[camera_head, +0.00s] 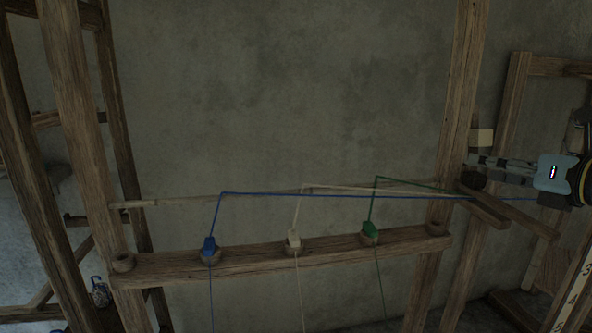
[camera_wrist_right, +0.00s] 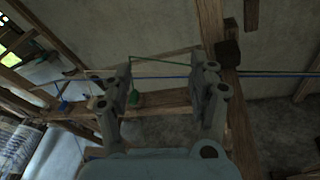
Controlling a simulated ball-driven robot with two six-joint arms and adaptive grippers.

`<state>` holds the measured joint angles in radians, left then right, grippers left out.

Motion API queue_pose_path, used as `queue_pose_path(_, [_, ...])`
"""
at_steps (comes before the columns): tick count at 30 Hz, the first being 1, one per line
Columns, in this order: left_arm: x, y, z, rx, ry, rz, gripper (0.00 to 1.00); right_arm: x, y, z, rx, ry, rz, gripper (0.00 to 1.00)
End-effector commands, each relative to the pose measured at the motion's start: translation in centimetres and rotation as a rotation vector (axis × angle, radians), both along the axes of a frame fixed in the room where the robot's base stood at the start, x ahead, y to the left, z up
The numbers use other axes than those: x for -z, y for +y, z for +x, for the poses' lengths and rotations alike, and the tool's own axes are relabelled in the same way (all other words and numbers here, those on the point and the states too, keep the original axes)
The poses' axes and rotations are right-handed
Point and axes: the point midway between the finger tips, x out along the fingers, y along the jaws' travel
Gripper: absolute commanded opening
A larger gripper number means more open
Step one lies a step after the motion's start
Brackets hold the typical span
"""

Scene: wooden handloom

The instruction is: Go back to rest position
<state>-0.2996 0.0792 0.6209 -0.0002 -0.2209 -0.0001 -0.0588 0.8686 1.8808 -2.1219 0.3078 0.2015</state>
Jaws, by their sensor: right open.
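My right gripper (camera_head: 476,168) comes in from the right in the head view, beside the loom's right post (camera_head: 460,90). In the right wrist view its two fingers (camera_wrist_right: 161,72) stand apart, with nothing gripped between them. Beyond them show the blue thread (camera_wrist_right: 270,74), the green thread (camera_wrist_right: 165,57) and a green holder (camera_wrist_right: 135,98). In the head view the blue holder (camera_head: 209,245), cream holder (camera_head: 294,240) and green holder (camera_head: 370,231) sit on the lower crossbar (camera_head: 330,248). Their threads rise and bend right; the blue one reaches furthest right. My left gripper is not in view.
The loom's left post (camera_head: 75,110) stands at the left. A short wooden beam (camera_head: 515,215) juts out below my right gripper. A pale block (camera_head: 481,139) is just above it. Bare wall (camera_head: 280,90) fills the space between the posts.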

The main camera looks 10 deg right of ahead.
Motion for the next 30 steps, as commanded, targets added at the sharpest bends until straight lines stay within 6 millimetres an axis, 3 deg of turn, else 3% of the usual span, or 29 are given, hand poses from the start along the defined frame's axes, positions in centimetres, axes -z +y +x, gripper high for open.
queue_pose_path(1, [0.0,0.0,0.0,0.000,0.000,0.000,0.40,-1.1,2.7,-1.1,-0.018,-0.065,0.190,0.60])
queue_pose_path(3, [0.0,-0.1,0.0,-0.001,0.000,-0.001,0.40,-3.5,4.6,-2.7,0.004,-0.170,0.501,0.60])
queue_pose_path(5, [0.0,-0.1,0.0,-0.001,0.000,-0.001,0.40,-4.9,4.4,-4.3,0.073,-0.244,0.772,0.60])
queue_pose_path(7, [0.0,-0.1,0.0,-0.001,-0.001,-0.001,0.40,-5.1,2.6,-6.2,0.209,-0.305,1.076,0.60])
queue_pose_path(10, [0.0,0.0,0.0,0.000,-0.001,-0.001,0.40,-1.7,-0.5,-9.5,0.496,-0.326,1.472,0.60])
queue_pose_path(13, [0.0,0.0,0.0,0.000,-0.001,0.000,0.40,4.8,-1.7,-13.8,0.860,-0.255,1.788,0.60])
queue_pose_path(16, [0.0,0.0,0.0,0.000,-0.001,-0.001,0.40,10.5,-0.2,-18.1,1.173,-0.125,1.967,0.60])
queue_pose_path(21, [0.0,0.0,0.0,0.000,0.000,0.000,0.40,16.0,4.0,-23.7,1.532,0.106,2.087,0.60])
queue_pose_path(25, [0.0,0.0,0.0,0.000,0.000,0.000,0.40,18.1,7.5,-27.2,1.728,0.280,2.112,0.60])
queue_pose_path(30, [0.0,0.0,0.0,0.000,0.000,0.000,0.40,19.5,12.0,-31.5,1.935,0.515,2.103,0.60])
